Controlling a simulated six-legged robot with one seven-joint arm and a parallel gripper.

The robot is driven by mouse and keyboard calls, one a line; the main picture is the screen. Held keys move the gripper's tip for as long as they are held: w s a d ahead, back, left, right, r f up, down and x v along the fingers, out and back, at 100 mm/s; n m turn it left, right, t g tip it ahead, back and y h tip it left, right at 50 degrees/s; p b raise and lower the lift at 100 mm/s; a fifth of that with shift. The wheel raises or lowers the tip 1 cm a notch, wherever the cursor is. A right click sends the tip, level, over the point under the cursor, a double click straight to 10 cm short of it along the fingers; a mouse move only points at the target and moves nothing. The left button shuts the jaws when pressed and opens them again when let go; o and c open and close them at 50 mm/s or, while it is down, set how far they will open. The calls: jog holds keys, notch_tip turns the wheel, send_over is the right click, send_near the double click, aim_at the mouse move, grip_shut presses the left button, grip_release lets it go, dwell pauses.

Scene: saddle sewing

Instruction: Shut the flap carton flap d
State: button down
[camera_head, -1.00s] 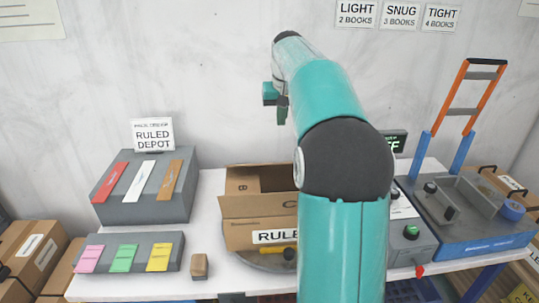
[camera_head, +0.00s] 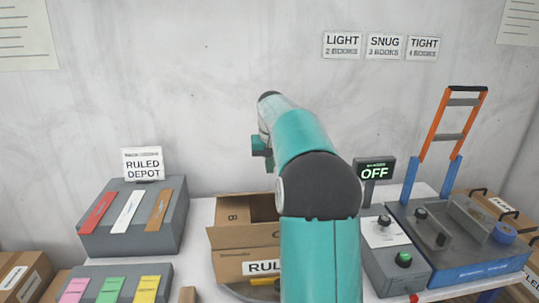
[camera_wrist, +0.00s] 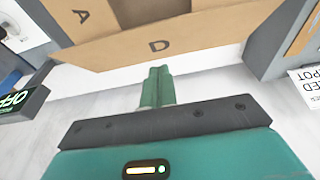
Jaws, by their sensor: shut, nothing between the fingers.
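The flap carton (camera_head: 240,268) is an open brown box on the table, partly hidden by my arm in the head view. Its flap marked B (camera_head: 232,216) shows at the left of the dark opening. In the wrist view, flap D (camera_wrist: 190,38) spreads outward across the top, and flap A (camera_wrist: 82,17) is beside it at the left. My gripper (camera_wrist: 157,71) is shut and empty, its green fingertips at the outer edge of flap D in the picture; I cannot tell whether they touch. In the head view my gripper (camera_head: 260,147) appears above the carton, near the wall.
A grey block with coloured strips (camera_head: 137,238) and the RULED DEPOT sign (camera_head: 143,163) stand left of the carton. A grey control box (camera_head: 397,268), an OFF display (camera_head: 374,171) and a blue-edged fixture (camera_head: 470,268) stand right. The wall is close behind.

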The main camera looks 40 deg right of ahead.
jog(key=shift+s+a+f, duration=0.2)
jog(key=shift+s+f, duration=0.05)
jog(key=shift+f, duration=0.65)
jog(key=shift+s+a+f, duration=0.15)
jog(key=shift+s+f, duration=0.05)
jog(key=shift+f, duration=0.65)
jog(key=shift+s+a+f, duration=0.2)
jog(key=shift+s+f, duration=0.05)
jog(key=shift+f, duration=0.65)
jog(key=shift+f, duration=0.1)
jog(key=shift+s+a+f+t+h, duration=0.25)
jog(key=shift+s+t+h, duration=0.05)
jog(key=shift+s, duration=0.05)
notch_tip(320, 180, down, 6)
jog(key=s+a+t+h, duration=0.1)
jog(key=s, duration=0.1)
jog(key=shift+s+a+t, duration=0.2)
jog(key=shift+a+t, duration=0.1)
jog(key=shift+s+f, duration=0.1)
jog(key=shift+f, duration=0.15)
jog(key=shift+r, duration=0.1)
